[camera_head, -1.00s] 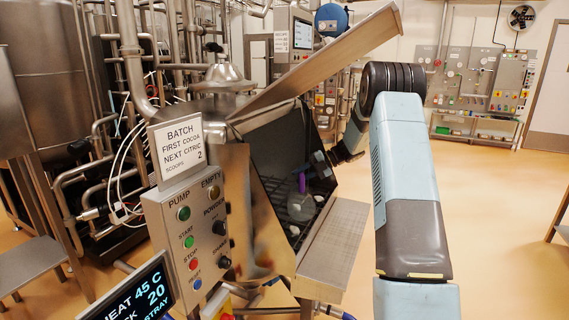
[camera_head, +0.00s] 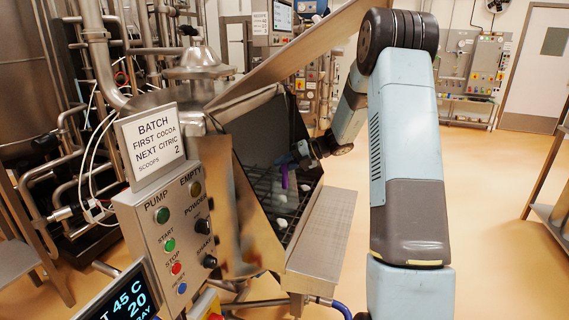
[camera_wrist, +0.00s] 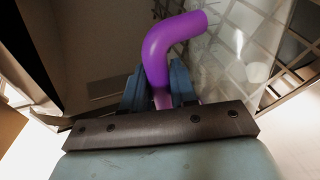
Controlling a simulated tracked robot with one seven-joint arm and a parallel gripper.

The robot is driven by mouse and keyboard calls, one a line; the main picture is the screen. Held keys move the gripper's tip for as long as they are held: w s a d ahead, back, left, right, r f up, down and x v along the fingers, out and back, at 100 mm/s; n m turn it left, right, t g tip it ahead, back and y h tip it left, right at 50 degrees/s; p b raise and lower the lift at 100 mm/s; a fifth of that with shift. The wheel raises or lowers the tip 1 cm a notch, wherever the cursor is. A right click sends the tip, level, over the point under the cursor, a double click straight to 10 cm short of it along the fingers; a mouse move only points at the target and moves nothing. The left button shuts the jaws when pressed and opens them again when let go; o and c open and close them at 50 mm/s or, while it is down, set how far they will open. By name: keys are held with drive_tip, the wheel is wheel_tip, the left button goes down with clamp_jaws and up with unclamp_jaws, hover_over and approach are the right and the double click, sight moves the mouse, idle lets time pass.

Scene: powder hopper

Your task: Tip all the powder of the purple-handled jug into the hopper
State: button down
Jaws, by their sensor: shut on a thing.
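The hopper (camera_head: 228,205) is a steel box with its lid (camera_head: 300,52) propped up and a grid (camera_head: 262,190) inside. Several white lumps lie on or near the grid. The purple handle (camera_head: 285,176) of the jug is inside the hopper opening. In the wrist view the purple handle (camera_wrist: 165,50) curves up between my blue fingers. My gripper (camera_wrist: 160,90) is shut on it; in the head view my gripper (camera_head: 300,152) reaches into the opening from the right. The clear jug body (camera_wrist: 225,60) shows faintly beside the handle; its contents cannot be made out.
A steel ledge (camera_head: 325,230) juts out at the front of the hopper. The control panel (camera_head: 168,235) and a batch sign (camera_head: 152,145) stand on its left. Pipes fill the far left. Open floor (camera_head: 480,210) lies to the right.

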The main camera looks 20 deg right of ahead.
sight(286, 179)
drive_tip(key=s, duration=0.1)
drive_tip(key=s+r+n+t, duration=0.1)
drive_tip(key=s+n+t, duration=0.1)
drive_tip(key=shift+s+a+r, duration=0.15)
drive_tip(key=shift+s+a, duration=0.15)
drive_tip(key=shift+a, duration=0.1)
drive_tip(key=shift+s+a+f+n+t, duration=0.15)
drive_tip(key=shift+s+f+n+t, duration=0.05)
drive_tip(key=shift+s+n+t, duration=0.35)
drive_tip(key=shift+s+a+f+n+t, duration=0.1)
drive_tip(key=shift+s+f+n+t, duration=0.05)
drive_tip(key=shift+s+n+t, duration=0.4)
drive_tip(key=shift+s+f+n, duration=0.1)
drive_tip(key=shift+f+n, duration=0.05)
drive_tip(key=shift+n, duration=0.25)
drive_tip(key=f+n, duration=0.1)
drive_tip(key=t, duration=0.1)
drive_tip(key=f+n+t, duration=0.1)
drive_tip(key=shift+s+a+f+n+y, duration=0.1)
drive_tip(key=shift+s+f+n+y, duration=0.15)
drive_tip(key=shift+f+n+y, duration=0.05)
drive_tip(key=shift+w+f+n+t+y, duration=0.25)
drive_tip(key=shift+f+n, duration=0.3)
drive_tip(key=shift+f, duration=0.2)
drive_tip(key=shift+w+f+n+t+y, duration=0.2)
drive_tip(key=shift+f+n+t, duration=0.1)
drive_tip(key=shift+f+n, duration=0.35)
drive_tip(key=shift+w+f+n+t+y, duration=0.25)
drive_tip(key=shift+f+n, duration=0.25)
drive_tip(key=shift+f, duration=0.3)
